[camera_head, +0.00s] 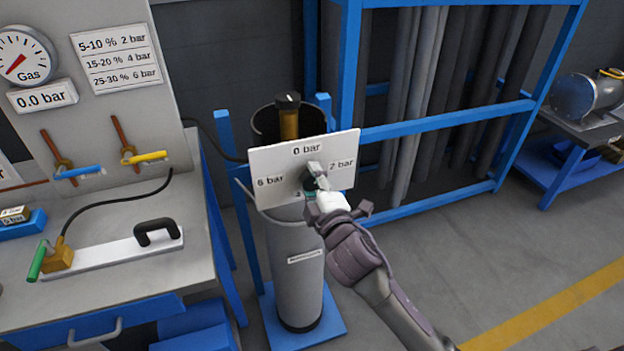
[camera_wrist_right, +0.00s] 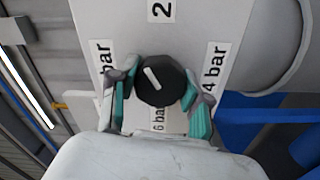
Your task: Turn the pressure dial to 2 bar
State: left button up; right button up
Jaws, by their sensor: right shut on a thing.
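The pressure dial is a black round knob (camera_wrist_right: 161,82) on a white panel (camera_head: 272,160) in front of a grey cylinder. In the right wrist view its white mark points to the upper left, between the partly covered "bar" label on the left and the "2" label at the top. The "4 bar" label is on the right and "6 bar" is below. My right gripper (camera_head: 318,182) is shut on the knob, with one finger on each side; it also shows in the right wrist view (camera_wrist_right: 160,98). My left gripper is not in view.
A gas gauge (camera_head: 24,56) and a "0.0 bar" display (camera_head: 43,96) are on the board at left. A workbench (camera_head: 130,255) with valves and a hose stands left of the cylinder (camera_head: 295,265). A blue rack (camera_head: 440,125) with grey pipes stands behind.

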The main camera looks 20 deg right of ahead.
jog(key=m+p, duration=0.1)
jog(key=m, duration=0.4)
jog(key=shift+f+m, duration=0.1)
jog(key=shift+m, duration=0.3)
dwell(0.4)
jog(key=o, duration=1.2)
jog(key=shift+c, duration=0.2)
jog(key=shift+s, duration=0.1)
jog(key=s, duration=1.2)
jog(key=shift+d, duration=0.2)
jog(key=shift+w, duration=0.1)
